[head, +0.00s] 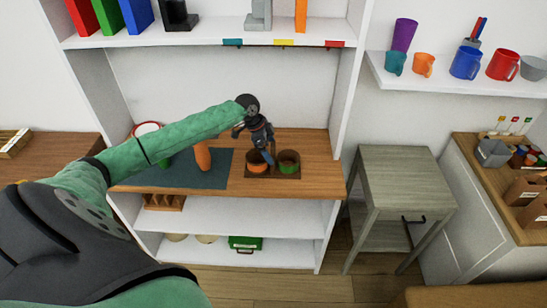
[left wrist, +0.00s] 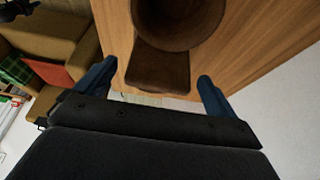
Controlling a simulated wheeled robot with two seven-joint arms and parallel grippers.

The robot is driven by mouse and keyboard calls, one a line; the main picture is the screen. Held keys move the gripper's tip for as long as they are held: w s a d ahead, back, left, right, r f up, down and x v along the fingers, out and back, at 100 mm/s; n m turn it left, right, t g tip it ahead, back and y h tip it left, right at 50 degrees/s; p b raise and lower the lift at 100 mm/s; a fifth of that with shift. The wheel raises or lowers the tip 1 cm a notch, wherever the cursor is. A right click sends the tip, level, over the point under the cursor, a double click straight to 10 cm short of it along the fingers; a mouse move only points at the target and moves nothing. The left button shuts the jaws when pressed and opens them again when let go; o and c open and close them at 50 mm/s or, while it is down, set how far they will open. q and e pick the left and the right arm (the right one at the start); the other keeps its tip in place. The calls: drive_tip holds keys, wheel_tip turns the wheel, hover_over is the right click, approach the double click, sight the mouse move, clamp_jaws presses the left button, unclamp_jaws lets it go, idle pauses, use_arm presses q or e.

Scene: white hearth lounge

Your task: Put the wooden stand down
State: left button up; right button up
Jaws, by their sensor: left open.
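The wooden stand (head: 285,177) is a dark brown flat base on the wooden counter in the head view. Two brown round cups stand on it, one showing orange (head: 257,167) inside and one green (head: 289,157). In the left wrist view, the stand's flat end (left wrist: 158,72) lies between the blue fingertips, with a gap on each side, and a round brown cup (left wrist: 180,20) rises beyond it. My right gripper is not in view.
A dark blue mat (head: 215,178) with an orange object (head: 202,156) lies left of the stand. A shelf (head: 200,38) overhangs the counter (head: 310,145). A grey side table (head: 405,170) stands to the right. Counter right of the stand is bare.

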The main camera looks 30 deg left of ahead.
use_arm(q)
drive_tip(key=b+v, duration=0.2)
drive_tip(key=v, duration=0.5)
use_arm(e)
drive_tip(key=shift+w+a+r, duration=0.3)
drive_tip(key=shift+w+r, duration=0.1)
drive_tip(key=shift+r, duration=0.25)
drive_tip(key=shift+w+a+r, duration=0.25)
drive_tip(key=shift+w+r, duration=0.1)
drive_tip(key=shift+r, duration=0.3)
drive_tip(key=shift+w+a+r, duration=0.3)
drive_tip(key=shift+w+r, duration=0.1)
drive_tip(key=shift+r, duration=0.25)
use_arm(q)
drive_tip(key=shift+r, duration=0.1)
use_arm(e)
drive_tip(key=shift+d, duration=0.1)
